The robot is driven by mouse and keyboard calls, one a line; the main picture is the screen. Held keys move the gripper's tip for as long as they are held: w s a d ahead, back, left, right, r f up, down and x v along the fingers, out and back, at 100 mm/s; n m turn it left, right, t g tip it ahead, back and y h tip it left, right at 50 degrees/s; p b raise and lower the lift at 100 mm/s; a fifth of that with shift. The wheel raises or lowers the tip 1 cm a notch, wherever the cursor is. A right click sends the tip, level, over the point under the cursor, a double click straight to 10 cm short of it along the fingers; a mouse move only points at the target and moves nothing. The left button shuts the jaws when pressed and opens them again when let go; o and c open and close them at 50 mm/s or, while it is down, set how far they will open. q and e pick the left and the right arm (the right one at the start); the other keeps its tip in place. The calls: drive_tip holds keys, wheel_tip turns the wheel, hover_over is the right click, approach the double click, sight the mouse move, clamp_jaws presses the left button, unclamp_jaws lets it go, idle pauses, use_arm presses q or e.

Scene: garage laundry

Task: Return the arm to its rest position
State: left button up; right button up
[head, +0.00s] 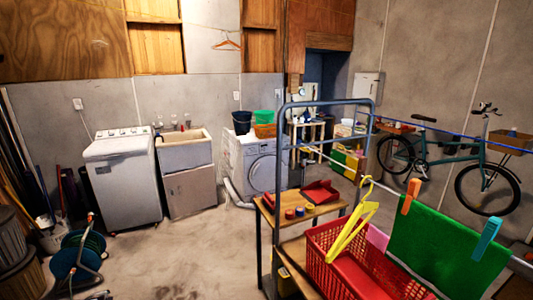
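Neither of my arms nor grippers can be made out in the head view, so their pose and finger state are hidden. In front at the right stands a grey metal rack frame (281,150). A red basket (322,258) sits beside it with red items inside. A yellow hanger (352,235) stands tilted over the basket. A green cloth (440,240) hangs from a rail, with an orange clothespin (411,196) and a blue clothespin (487,238) on it.
A wooden bench (330,210) holds a red dustpan-like item (321,191) and small rolls. A washing machine (123,178), sink cabinet (188,190) and front-loader (255,165) line the back wall. A hose reel (80,258) stands left. The middle floor (180,260) is clear. A bicycle (440,160) is at right.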

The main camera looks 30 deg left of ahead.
use_arm(q)
drive_tip(key=s+d+f+n+g+h, duration=0.15)
drive_tip(key=s+d+f, duration=0.35)
drive_tip(key=d+f, duration=0.75)
drive_tip(key=s+d+f+n+h, duration=0.1)
drive_tip(key=s+d+f+h, duration=0.25)
drive_tip(key=d+f, duration=0.95)
drive_tip(key=s+d+f+h, duration=0.1)
drive_tip(key=d+f, duration=0.1)
drive_tip(key=d, duration=1.2)
drive_tip(key=s+d+f+n+h, duration=0.1)
drive_tip(key=d, duration=1.3)
drive_tip(key=s+d+f+h, duration=0.1)
drive_tip(key=d+f+h, duration=0.1)
drive_tip(key=d, duration=1.2)
drive_tip(key=shift+s+d+f, duration=0.15)
drive_tip(key=shift+d+f, duration=0.15)
drive_tip(key=shift+g, duration=0.25)
